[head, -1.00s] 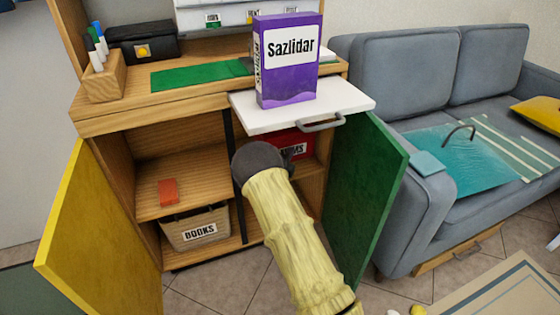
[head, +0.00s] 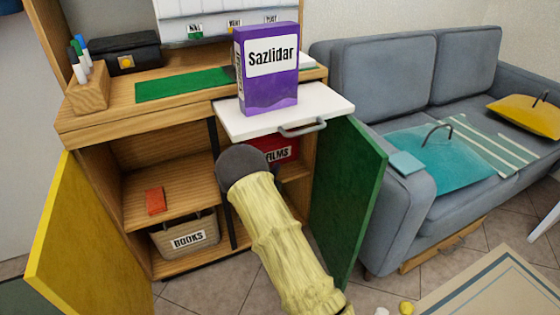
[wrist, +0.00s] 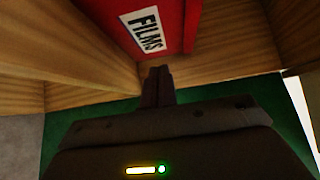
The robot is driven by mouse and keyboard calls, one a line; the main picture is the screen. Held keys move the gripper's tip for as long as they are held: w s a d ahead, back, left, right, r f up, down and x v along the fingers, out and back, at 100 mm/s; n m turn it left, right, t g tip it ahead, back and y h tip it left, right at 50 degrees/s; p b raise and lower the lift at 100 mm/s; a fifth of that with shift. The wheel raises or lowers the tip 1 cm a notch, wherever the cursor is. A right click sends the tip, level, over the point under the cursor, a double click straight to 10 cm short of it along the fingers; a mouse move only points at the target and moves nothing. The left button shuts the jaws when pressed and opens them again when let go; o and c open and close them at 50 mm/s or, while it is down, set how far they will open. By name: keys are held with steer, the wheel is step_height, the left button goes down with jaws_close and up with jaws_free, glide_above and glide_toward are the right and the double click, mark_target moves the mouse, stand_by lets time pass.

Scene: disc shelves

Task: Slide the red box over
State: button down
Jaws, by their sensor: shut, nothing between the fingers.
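The red box (head: 285,143), labelled FILMS, sits in the cabinet's right compartment, under the white pull-out board. My arm covers its left part in the head view. In the wrist view the red box (wrist: 180,12) is at the top, with its white label facing the camera. My gripper (wrist: 158,72) has its fingers together and empty, just below the box's label in that picture. I cannot tell whether the fingertips touch the box.
The green door (head: 348,195) stands open right of the compartment, the yellow door (head: 85,240) at the left. A purple Sazlidar box (head: 268,75) stands on the white board (head: 232,122) above. A small red block (head: 156,201) and a BOOKS basket (head: 190,238) are in the left compartment.

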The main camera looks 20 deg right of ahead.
steer(key=p+v, duration=0.2)
steer(key=v, duration=0.4)
steer(key=shift+s, duration=0.45)
steer(key=shift+a, duration=0.15)
